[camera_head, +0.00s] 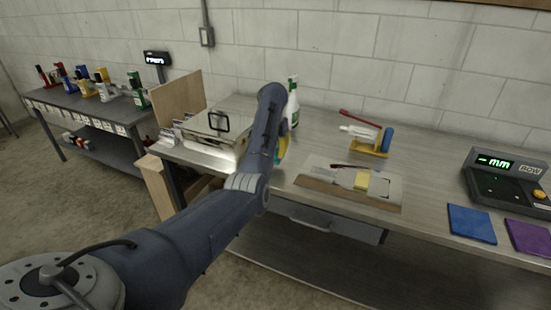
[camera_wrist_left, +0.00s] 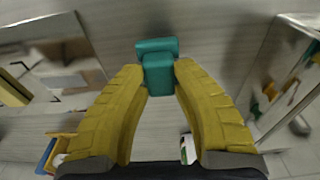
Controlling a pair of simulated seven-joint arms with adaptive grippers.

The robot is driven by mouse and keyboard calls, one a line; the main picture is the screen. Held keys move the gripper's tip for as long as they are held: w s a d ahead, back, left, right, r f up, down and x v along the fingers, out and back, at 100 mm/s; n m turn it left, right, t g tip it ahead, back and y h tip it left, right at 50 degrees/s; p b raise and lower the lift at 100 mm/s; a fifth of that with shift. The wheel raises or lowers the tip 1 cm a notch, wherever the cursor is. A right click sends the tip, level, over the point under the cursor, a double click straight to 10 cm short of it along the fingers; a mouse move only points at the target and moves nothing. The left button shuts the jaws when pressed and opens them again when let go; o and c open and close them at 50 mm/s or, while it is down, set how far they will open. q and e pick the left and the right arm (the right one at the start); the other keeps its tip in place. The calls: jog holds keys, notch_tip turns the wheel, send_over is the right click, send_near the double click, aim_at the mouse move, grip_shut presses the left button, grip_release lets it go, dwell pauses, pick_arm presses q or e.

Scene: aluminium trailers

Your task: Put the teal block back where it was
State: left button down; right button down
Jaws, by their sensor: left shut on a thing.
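The teal block (camera_wrist_left: 159,74) is between the yellow fingertips of my left gripper (camera_wrist_left: 160,82) in the left wrist view, and the gripper is shut on it. A second teal patch (camera_wrist_left: 156,46) shows just beyond it against the grey metal surface; I cannot tell if it is part of the block or its reflection. In the head view my left arm covers most of the left gripper (camera_head: 283,147), and only a bit of yellow finger shows. My right gripper is not in view.
A shiny metal box (camera_head: 212,129) stands left of my arm on the steel workbench (camera_head: 428,150). A spray bottle (camera_head: 292,100) stands behind the arm. A tray (camera_head: 392,190) lies to the right, before a yellow stand (camera_head: 370,151). Blue (camera_head: 471,223) and purple (camera_head: 529,236) mats lie right.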

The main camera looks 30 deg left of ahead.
aim_at(276, 158)
pick_arm(q)
jog(key=shift+f, duration=1.6)
jog(key=shift+f, duration=0.15)
jog(key=c, duration=1.2)
grip_release()
jog(key=shift+o, duration=0.2)
jog(key=r, duration=0.4)
jog(key=s+r, duration=0.1)
jog(key=r, duration=0.6)
jog(key=shift+s+d+r, duration=0.15)
jog(key=shift+r, duration=0.15)
jog(key=shift+s+r, duration=0.1)
jog(key=shift+r, duration=0.25)
